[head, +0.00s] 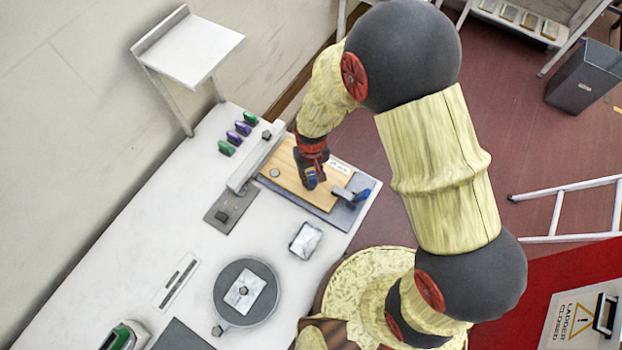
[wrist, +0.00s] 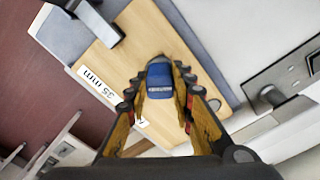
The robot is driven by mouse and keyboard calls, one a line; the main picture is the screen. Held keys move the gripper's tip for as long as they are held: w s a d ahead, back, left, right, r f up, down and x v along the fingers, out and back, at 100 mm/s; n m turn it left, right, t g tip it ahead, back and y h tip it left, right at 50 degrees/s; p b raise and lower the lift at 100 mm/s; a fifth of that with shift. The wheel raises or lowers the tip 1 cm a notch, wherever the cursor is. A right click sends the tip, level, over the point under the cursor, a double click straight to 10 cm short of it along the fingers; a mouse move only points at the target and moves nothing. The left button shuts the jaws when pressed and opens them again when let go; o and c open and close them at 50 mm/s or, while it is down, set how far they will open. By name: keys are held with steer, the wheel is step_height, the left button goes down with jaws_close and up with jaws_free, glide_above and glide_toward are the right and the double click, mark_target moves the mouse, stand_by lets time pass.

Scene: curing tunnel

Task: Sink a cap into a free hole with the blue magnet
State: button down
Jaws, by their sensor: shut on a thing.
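My gripper (wrist: 160,95) is shut on the blue magnet (wrist: 159,78), a blue block with a small pale label. In the head view my gripper (head: 311,178) is over the wooden board (head: 293,180), with blue showing at its fingertips. The board (wrist: 150,40) carries a white label reading 35 mm. A round grey spot (wrist: 214,104) shows near one board edge; I cannot tell whether it is a cap or a hole. It also shows in the head view (head: 275,172). What lies under the magnet is hidden, and I cannot tell whether the magnet touches the board.
Several green and purple pieces (head: 235,137) stand behind. A shiny block (head: 305,240) and a round turntable (head: 232,312) sit nearer on the white table.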

steer(key=shift+r+p, duration=1.7)
steer(key=shift+r, duration=1.1)
steer(key=shift+f, duration=0.1)
